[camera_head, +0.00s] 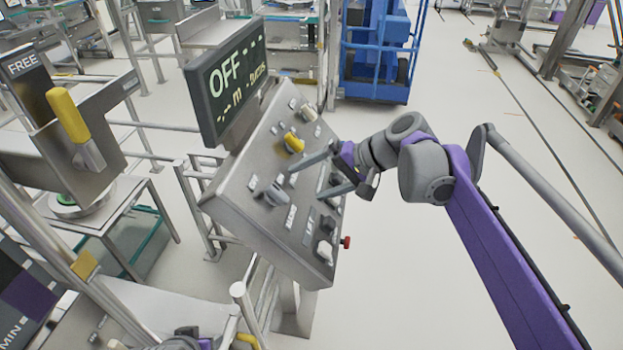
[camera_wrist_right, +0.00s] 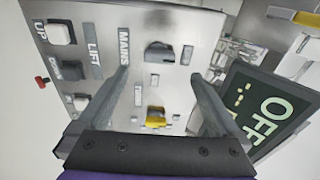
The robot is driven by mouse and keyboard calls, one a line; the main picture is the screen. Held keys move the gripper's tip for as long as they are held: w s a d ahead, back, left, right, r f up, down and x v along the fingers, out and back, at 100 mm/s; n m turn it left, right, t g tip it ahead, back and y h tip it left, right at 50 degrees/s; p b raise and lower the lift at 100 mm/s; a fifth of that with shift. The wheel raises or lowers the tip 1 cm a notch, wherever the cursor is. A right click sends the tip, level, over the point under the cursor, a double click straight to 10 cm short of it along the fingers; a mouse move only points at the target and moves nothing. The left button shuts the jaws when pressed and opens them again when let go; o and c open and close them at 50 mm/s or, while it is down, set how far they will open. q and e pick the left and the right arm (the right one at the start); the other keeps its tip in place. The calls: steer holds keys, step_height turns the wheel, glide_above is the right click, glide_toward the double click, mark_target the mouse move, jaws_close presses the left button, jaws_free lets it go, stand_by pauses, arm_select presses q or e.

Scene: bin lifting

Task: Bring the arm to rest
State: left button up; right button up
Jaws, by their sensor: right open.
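My right arm (camera_head: 500,255) comes in from the right in the head view. Its right gripper (camera_head: 308,180) is open and empty in front of a tilted grey control panel (camera_head: 245,205). The two fingers spread apart over the panel in the wrist view (camera_wrist_right: 160,78). A grey rotary knob (camera_wrist_right: 160,52), beside the MAINS label, lies beyond the fingertips. It also shows in the head view (camera_head: 272,193). A yellow knob (camera_wrist_right: 155,117) shows between the fingers. I cannot tell whether the fingers touch the panel. My left gripper is not clearly seen.
A dark display (camera_head: 228,85) reading OFF stands above the panel. A red button (camera_head: 347,242) sticks out from the panel's side. A grey box with a yellow handle (camera_head: 66,115) is at left. A blue frame (camera_head: 375,85) stands behind. Open floor lies around my right arm.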

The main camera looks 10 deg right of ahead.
steer(key=s+d+f+n+h, duration=0.2)
steer(key=s+d+f+h, duration=0.2)
steer(key=s+f, duration=0.5)
steer(key=s+d+f+n+t+h, duration=0.1)
steer(key=s+d+f+h, duration=0.3)
steer(key=s+f, duration=0.6)
steer(key=s+d, duration=0.2)
steer(key=s, duration=0.1)
steer(key=shift+s+f+n+t+h, duration=0.3)
steer(key=shift+s+n+h, duration=0.05)
steer(key=shift+n+h, duration=0.05)
steer(key=shift+d+f, duration=0.1)
steer(key=shift+d, duration=0.1)
steer(key=shift+c, duration=0.3)
